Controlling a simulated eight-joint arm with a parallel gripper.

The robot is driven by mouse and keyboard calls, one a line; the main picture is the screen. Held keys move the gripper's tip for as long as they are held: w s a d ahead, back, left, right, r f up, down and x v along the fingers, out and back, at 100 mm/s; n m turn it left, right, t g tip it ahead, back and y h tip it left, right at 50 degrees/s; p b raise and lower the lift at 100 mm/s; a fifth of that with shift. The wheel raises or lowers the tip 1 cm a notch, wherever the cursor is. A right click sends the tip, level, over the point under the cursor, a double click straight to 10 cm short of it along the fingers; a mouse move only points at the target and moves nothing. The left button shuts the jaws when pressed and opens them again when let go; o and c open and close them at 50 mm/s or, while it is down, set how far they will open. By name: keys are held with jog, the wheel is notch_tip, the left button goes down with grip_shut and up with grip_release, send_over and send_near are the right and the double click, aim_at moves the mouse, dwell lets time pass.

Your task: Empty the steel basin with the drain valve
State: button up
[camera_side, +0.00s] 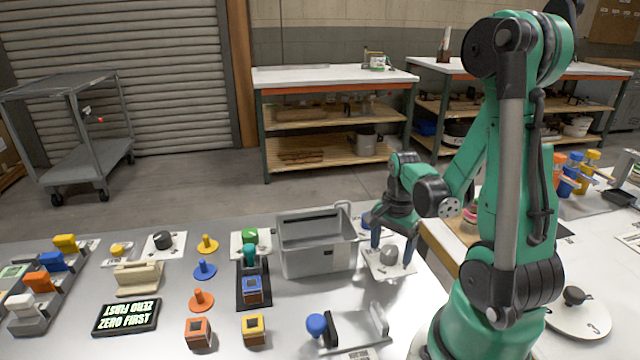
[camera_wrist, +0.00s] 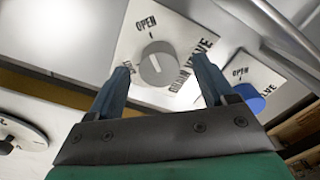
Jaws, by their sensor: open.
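The steel basin (camera_side: 318,262) is a grey open-topped box on the table in the side view. Its inside bottom is mostly hidden. To its right, the drain valve is a round grey knob (camera_side: 389,254) on a white plate. In the wrist view the grey knob (camera_wrist: 158,64) sits beside the lettering "DRAIN VALVE", with "OPEN" above it. A pale mark shows on the knob; its exact setting is hard to tell. My gripper (camera_side: 392,246) is open above the knob. In the wrist view its fingertips (camera_wrist: 163,72) are on either side of it, without clear contact.
A blue valve knob (camera_wrist: 249,97) on another white plate lies close to the right finger in the wrist view. Pegs, coloured blocks and a "ZERO FIRST" display (camera_side: 126,318) stand left of the basin. A grey bracket (camera_side: 355,330) is in front.

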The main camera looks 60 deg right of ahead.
grip_shut()
dwell(0.3)
jog(key=shift+n, duration=0.3)
jog(key=n, duration=0.3)
jog(key=shift+n, duration=0.4)
jog(key=n, duration=0.4)
jog(key=shift+w+n, duration=0.1)
jog(key=shift+n, duration=0.2)
jog(key=n, duration=0.4)
jog(key=shift+a, duration=0.1)
jog(key=shift+n, duration=2.2)
